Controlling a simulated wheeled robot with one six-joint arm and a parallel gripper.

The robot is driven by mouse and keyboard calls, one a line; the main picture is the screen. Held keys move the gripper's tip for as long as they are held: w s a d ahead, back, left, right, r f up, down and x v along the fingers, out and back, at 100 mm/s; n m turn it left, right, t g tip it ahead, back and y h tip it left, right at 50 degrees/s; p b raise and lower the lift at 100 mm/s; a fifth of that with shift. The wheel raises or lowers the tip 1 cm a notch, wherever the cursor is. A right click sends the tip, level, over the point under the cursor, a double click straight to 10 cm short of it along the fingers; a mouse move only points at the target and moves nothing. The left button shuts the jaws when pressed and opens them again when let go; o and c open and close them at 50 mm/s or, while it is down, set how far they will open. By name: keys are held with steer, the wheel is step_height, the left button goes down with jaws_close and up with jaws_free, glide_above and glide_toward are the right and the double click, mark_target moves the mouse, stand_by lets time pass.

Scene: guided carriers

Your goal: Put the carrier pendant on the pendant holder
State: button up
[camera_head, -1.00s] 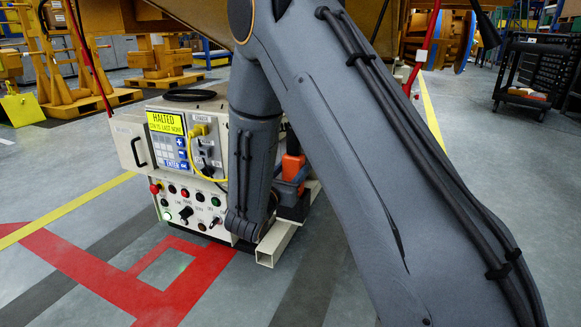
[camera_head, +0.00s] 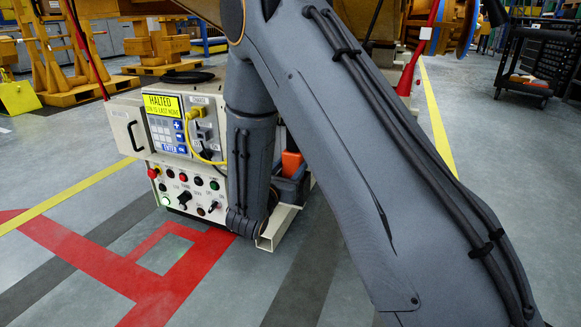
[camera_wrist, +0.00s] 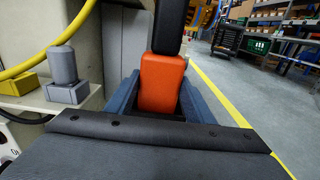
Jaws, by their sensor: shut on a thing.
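An orange and black thing that looks like the carrier pendant (camera_wrist: 162,84) stands upright between the blue-grey fingers of my gripper (camera_wrist: 160,104) in the wrist view. My gripper is shut on its orange part; its black part rises out of the top of the picture. In the head view a patch of the orange (camera_head: 292,163) shows just right of my arm, beside the white control cabinet (camera_head: 222,215). My arm covers most of the gripper there. I cannot pick out the pendant holder with certainty; a grey upright panel (camera_wrist: 126,48) stands just left of the pendant.
The cabinet has a yellow "HALTED" display (camera_head: 163,105), buttons and a yellow cable (camera_head: 200,152). A beige square tube (camera_head: 272,240) sticks out low by my arm. A dark rack cart (camera_head: 535,65) stands far right.

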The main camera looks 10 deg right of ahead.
steer(key=shift+f+b, duration=0.45)
steer(key=shift+f, duration=0.75)
stand_by(0.5)
steer(key=o, duration=1.6)
steer(key=shift+f, duration=0.1)
steer(key=shift+s+a, duration=0.1)
steer(key=p+v, duration=0.3)
steer(key=v, duration=0.4)
steer(key=shift+s+a+p, duration=0.2)
steer(key=shift+p, duration=0.15)
